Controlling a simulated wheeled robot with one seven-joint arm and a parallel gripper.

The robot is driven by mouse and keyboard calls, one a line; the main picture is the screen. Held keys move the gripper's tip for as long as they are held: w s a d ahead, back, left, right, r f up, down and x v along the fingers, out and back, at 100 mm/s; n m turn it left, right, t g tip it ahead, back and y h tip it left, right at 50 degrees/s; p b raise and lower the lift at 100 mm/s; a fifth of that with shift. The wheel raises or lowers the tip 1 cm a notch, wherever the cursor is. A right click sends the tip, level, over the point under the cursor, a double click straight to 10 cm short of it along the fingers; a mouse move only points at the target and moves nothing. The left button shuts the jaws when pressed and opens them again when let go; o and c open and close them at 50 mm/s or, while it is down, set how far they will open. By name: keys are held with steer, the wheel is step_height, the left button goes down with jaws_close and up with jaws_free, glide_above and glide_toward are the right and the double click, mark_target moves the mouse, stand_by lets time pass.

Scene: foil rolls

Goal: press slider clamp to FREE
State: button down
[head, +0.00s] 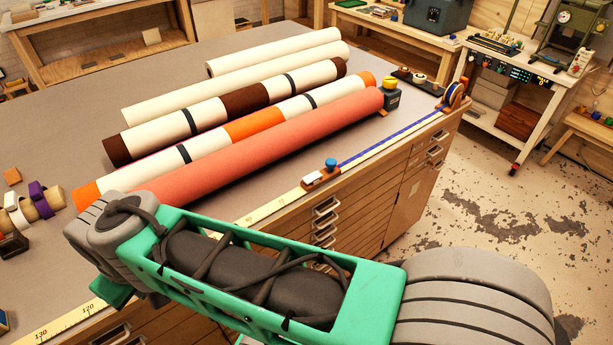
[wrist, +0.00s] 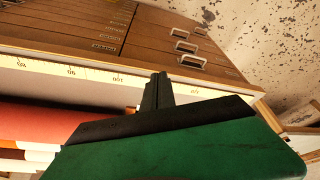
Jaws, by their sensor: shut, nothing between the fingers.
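The slider clamp appears to be the small red-brown block with a blue knob (head: 325,173) on the measuring strip (head: 265,210) along the table's front edge. A blue line runs from it to a round reel (head: 454,95) at the far right corner. I cannot read any FREE mark. My gripper (wrist: 158,80) shows in the wrist view as two dark fingers, shut and empty, over the numbered strip (wrist: 60,70). The clamp cannot be made out in the wrist view. In the head view my green arm crosses the front, and my fingers are not visible there.
Several rolls, including a coral one (head: 270,140), lie across the table behind the strip. A dark box with a yellow knob (head: 391,95) stands at their right end. Drawers with handles (head: 325,225) are below the edge. Rolled bands (head: 38,205) lie at the left.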

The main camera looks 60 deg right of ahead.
steer(key=w+d+r+m+h+b, duration=0.1)
steer(key=w+d+m+h, duration=0.1)
steer(key=d+m, duration=0.35)
steer(key=w+d+r+m+h, duration=0.1)
steer(key=d+m+h, duration=0.1)
steer(key=d, duration=0.6)
steer(key=s+d+r+m+g+h, duration=0.1)
steer(key=s+d+m+g, duration=0.1)
steer(key=s+d+m, duration=0.2)
steer(key=s+d+r+m+g+h+b, duration=0.1)
steer(key=s+d+r+m+g, duration=0.1)
steer(key=d+m, duration=0.4)
steer(key=s+d+r+m+g+h+b, duration=0.1)
steer(key=s+d+m, duration=0.5)
steer(key=d, duration=0.6)
steer(key=r+g, duration=0.1)
steer(key=g, duration=0.1)
steer(key=shift+d+r+g+h, duration=0.15)
steer(key=shift+r+g+h, duration=0.15)
steer(key=shift+h, duration=0.1)
steer(key=shift+f, duration=0.15)
glide_above(309, 180)
steer(key=w+a, duration=0.1)
steer(key=a, duration=0.2)
step_height(309, 180, down, 7)
steer(key=f, duration=0.3)
steer(key=shift+w+d+f, duration=0.15)
steer(key=shift+d, duration=0.05)
steer(key=shift+f, duration=0.35)
